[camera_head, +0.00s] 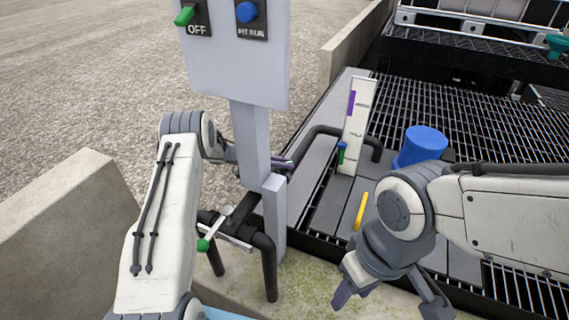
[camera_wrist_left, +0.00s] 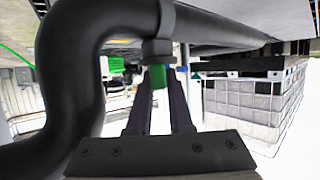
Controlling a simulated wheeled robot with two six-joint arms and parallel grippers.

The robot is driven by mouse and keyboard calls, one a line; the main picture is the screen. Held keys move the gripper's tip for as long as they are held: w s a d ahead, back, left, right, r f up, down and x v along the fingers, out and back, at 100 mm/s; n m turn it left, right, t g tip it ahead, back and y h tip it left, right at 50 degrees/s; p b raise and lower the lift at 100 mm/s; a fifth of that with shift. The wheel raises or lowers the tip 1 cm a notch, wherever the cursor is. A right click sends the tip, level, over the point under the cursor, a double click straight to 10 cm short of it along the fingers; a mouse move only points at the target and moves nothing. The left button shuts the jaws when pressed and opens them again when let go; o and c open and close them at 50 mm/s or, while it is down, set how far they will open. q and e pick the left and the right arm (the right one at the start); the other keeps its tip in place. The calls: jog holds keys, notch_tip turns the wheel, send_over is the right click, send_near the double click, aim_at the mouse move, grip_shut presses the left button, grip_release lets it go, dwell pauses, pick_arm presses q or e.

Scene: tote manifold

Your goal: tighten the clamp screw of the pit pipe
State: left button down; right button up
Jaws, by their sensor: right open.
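The black pit pipe (camera_wrist_left: 110,18) bends across the left wrist view with a dark collar (camera_wrist_left: 158,48) around it. A green-ended clamp screw (camera_wrist_left: 160,84) hangs below the collar. My right gripper (camera_head: 386,299) is open and empty at the bottom, above the concrete edge.
A grey control box (camera_head: 237,65) with green and blue knobs stands on the post. A green-tipped lever (camera_head: 213,232) sits on black pipework. A gauge board (camera_head: 356,125), blue cylinder (camera_head: 421,146) and yellow handle (camera_head: 361,210) stand around the grating. A concrete wall (camera_head: 75,225) is at left.

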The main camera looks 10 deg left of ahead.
pick_arm(q)
jog(key=shift+w+f+m+g+h+b, duration=0.15)
jog(key=shift+m+g+h+b, duration=0.35)
jog(key=shift+m+g+b, duration=1.25)
jog(key=shift+n+b, duration=0.25)
jog(key=shift+b, duration=0.6)
jog(key=shift+r, duration=0.2)
jog(key=c, duration=0.8)
grip_release()
jog(key=shift+s, duration=0.2)
jog(key=v, duration=1)
jog(key=shift+a+r+p, duration=0.1)
jog(key=shift+a+p, duration=0.1)
jog(key=shift+p, duration=0.2)
